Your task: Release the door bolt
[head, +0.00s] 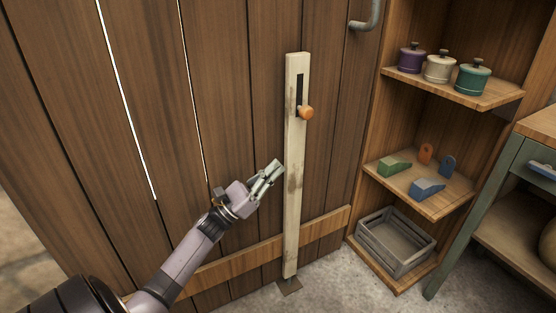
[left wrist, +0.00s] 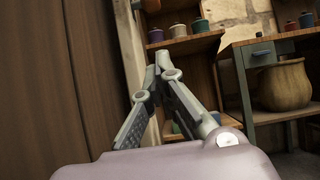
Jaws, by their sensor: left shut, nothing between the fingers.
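The door bolt is a long pale upright bar (head: 293,200) on the brown plank door (head: 235,90). An orange knob (head: 306,112) sticks out beside a dark vertical slot near its top. The bar's lower end stands over a small brown plate (head: 289,286) at the floor. My left gripper (head: 276,167) is shut and empty, just left of the bar's middle and below the knob. I cannot tell whether it touches the bar. In the left wrist view the fingertips (left wrist: 164,62) come together, with the pale bar (left wrist: 130,60) beside them. My right gripper is not in view.
A metal door handle (head: 368,16) is at upper right. Right of the door, wooden shelves hold lidded pots (head: 439,67), coloured wedges (head: 428,188) and a grey crate (head: 394,242). A green-grey bench (head: 480,215) stands at far right.

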